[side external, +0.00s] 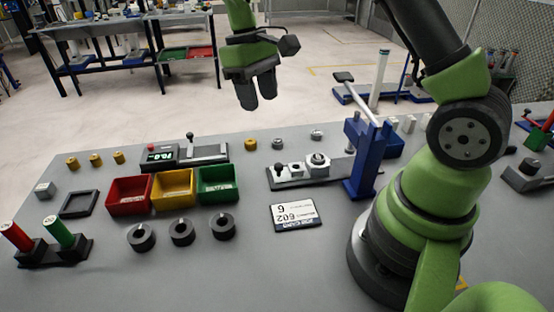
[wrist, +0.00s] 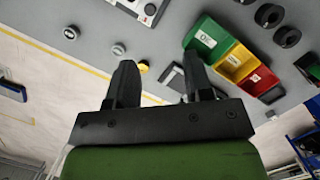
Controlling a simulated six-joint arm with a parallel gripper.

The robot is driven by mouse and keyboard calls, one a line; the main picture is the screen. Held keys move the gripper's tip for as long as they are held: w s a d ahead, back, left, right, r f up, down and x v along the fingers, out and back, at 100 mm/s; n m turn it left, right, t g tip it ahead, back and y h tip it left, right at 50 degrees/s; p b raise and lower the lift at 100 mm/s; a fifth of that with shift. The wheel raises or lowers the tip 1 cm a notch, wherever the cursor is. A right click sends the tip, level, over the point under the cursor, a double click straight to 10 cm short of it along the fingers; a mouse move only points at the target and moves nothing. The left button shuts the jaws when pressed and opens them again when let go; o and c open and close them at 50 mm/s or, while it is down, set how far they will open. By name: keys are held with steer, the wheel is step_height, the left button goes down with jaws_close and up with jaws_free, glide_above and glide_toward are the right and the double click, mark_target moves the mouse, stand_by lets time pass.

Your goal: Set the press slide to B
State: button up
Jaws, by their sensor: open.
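My gripper (side external: 257,100) is open and empty, high above the back edge of the bench in the side view. Its two dark fingers stand apart in the wrist view (wrist: 158,68). A blue press (side external: 360,158) with a long lever stands right of the bench's middle. A grey slide fixture (side external: 312,172) with a small dark knob at its left end lies at the press's left; part of it shows in the wrist view (wrist: 140,8). A box with a lit display (side external: 160,155) and an upright black-knobbed lever (side external: 190,138) stands further left. No letter B is readable.
Red (side external: 129,194), yellow (side external: 173,188) and green (side external: 218,185) bins sit in front of the display box. Black rings, a label card (side external: 299,217) and small caps lie around. Red and green cylinders (side external: 58,231) stand at the front left. The air around my gripper is clear.

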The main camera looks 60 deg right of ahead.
steer(key=g, duration=0.2)
glide_toward(279, 165)
steer(key=shift+n, duration=0.3)
steer(key=x, duration=0.8)
steer(key=shift+s+f, duration=0.1)
steer(key=shift+f, duration=0.3)
